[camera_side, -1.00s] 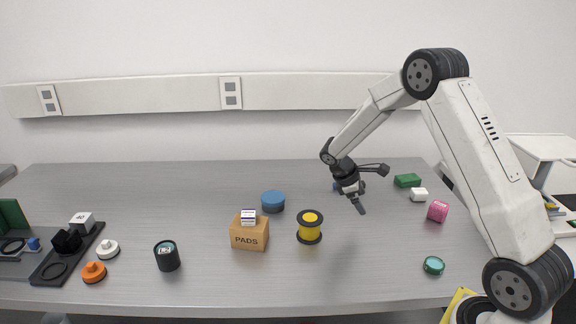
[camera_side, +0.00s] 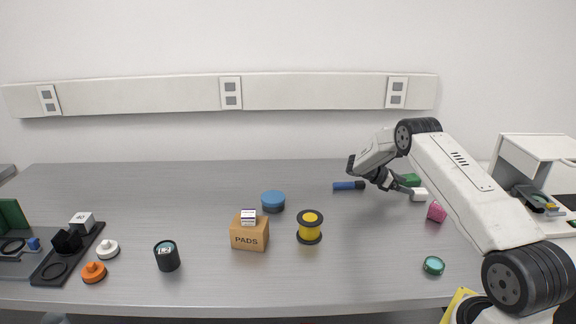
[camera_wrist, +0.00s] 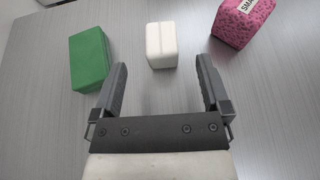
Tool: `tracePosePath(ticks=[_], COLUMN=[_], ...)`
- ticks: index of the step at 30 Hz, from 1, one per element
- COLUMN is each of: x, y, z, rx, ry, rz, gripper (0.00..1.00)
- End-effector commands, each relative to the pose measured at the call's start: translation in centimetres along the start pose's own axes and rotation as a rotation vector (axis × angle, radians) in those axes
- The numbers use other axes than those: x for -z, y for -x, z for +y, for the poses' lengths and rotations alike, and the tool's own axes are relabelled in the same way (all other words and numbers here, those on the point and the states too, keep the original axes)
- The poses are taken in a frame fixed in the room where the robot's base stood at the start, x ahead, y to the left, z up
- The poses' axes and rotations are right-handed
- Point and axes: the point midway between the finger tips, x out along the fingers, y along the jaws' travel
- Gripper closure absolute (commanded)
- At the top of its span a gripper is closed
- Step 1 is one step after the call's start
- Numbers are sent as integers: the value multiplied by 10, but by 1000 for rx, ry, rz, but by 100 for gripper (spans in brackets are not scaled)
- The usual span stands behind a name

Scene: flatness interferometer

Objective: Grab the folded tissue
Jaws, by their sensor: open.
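The folded tissue is a small white block (camera_wrist: 161,45) in the wrist view, lying on the grey table just beyond my fingertips and between their lines. It also shows in the side view (camera_side: 419,195), close to the end of my gripper. My gripper (camera_wrist: 162,72) is open, with its two dark fingers apart and nothing between them. In the side view my gripper (camera_side: 407,188) is low over the right part of the table, pointing right toward the white block. I cannot tell from the side view whether it touches the block.
A green block (camera_wrist: 90,59) lies left of the white block, near my left finger. A pink speckled block (camera_wrist: 242,18) lies to the right. A blue-handled tool (camera_side: 348,185) lies behind my gripper. A yellow spool (camera_side: 310,227) and a PADS box (camera_side: 249,235) stand farther left.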

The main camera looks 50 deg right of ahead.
Motion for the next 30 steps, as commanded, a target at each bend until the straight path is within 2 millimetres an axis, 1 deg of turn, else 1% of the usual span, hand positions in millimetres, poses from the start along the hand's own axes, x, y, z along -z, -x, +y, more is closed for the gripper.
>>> tracePosePath(ticks=[4, 12, 20, 23, 30], x=[0, 0, 1, 2, 3], y=[-5, -25, -29, -36, -62], z=[0, 0, 0, -1, -1], rx=[1, 0, 0, 1, 1], ry=[0, 0, 0, 0, -1], rz=[1, 2, 3, 3, 4], gripper=[3, 3, 3, 3, 3])
